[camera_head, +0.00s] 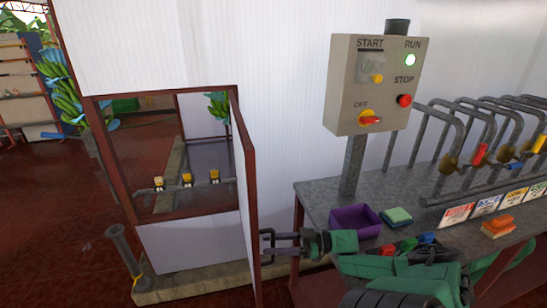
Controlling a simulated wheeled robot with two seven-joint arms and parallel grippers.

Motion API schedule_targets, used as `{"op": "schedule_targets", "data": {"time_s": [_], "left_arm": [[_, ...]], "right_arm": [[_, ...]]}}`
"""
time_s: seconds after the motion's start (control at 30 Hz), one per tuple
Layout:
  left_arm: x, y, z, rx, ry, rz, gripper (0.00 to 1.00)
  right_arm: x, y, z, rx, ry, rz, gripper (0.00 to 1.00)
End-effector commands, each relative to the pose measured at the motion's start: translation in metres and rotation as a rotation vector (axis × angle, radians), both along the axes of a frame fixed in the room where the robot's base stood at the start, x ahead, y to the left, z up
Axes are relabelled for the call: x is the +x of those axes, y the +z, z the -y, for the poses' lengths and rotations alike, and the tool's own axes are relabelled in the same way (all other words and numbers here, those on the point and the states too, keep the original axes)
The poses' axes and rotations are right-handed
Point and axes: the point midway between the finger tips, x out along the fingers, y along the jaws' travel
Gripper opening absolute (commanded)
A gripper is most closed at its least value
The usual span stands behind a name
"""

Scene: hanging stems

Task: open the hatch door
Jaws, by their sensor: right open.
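The hatch door (244,190) is a tall panel with a brown-red frame, seen nearly edge-on at the right side of the hatch opening. It stands swung out from the wall, and the opening (160,160) beside it is uncovered. My right gripper (266,246) is at the right face of the door, low down, with its two fingers apart and pointing left. Its fingertips are at or very near the panel; I cannot tell whether they touch. Nothing shows between the fingers. My left gripper is out of view.
A grey workbench (320,205) to the right carries a purple bin (355,221), sponges and bent pipes. A control box (375,85) stands on a post. A short post (125,255) stands left of the hatch. Green banana bunches (62,95) hang at left.

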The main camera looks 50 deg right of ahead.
Motion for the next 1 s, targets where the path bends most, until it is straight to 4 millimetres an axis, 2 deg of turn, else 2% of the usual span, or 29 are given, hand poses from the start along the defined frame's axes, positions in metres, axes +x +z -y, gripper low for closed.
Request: {"op": "schedule_targets", "data": {"time_s": [0.17,0.6,0.83,1.0], "left_arm": [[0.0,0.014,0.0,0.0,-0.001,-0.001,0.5],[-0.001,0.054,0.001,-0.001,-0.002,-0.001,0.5],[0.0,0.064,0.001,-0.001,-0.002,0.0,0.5],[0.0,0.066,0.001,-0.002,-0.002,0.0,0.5]], "right_arm": [[0.0,0.024,0.0,0.0,0.001,0.001,0.47],[-0.001,0.12,0.0,-0.001,0.0,0.0,0.47],[-0.001,0.168,0.0,-0.001,-0.001,0.001,0.47],[-0.001,0.192,0.0,0.001,-0.001,-0.001,0.47]]}}
